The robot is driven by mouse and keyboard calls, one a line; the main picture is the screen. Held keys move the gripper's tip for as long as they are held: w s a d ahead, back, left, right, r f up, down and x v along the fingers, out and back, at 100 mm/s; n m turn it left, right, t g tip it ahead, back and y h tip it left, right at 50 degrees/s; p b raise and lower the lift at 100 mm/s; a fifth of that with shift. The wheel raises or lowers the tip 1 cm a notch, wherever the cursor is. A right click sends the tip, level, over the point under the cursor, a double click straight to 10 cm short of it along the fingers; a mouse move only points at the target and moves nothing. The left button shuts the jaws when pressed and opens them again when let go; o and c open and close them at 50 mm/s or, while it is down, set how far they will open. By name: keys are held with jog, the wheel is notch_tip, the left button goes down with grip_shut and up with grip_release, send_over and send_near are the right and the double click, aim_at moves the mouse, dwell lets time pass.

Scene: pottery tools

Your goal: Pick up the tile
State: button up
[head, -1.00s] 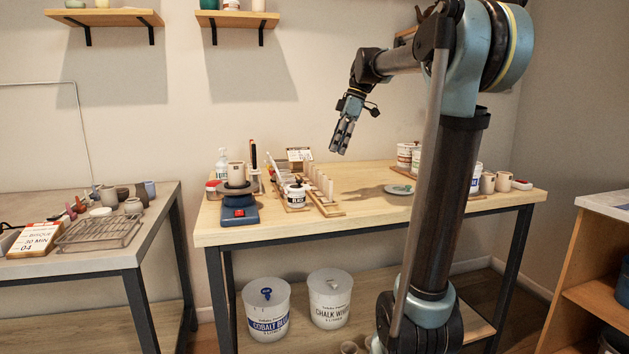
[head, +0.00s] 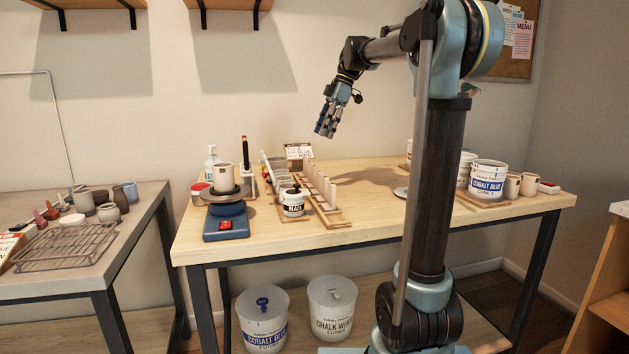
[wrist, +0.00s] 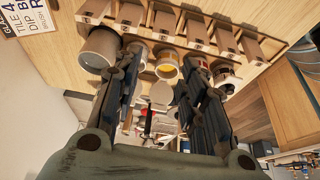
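Several upright pale tiles stand in a row in a wooden rack (head: 335,215) on the workbench; one tile (head: 332,194) shows near the front end. In the wrist view, tan tiles (wrist: 195,28) stand in a row along the top. My gripper (head: 325,132) hangs in the air above and behind the rack, pointing down. In the wrist view its two fingers are spread apart (wrist: 160,95), with nothing held between them. I cannot tell which tile is meant.
A card (head: 298,151) stands behind. A cobalt blue tub (head: 487,178) and cups are at the right.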

send_over(313, 172)
jog(key=w+d, duration=0.1)
jog(key=w, duration=0.1)
notch_tip(313, 172, down, 10)
jog(key=shift+d+x, duration=0.25)
jog(key=shift+x, duration=1)
jog(key=shift+d+x, duration=0.2)
jog(key=shift+x, duration=1)
jog(key=shift+s+f, duration=0.1)
jog(key=shift+f, duration=0.1)
jog(key=shift+c, duration=0.3)
jog(key=c, duration=0.7)
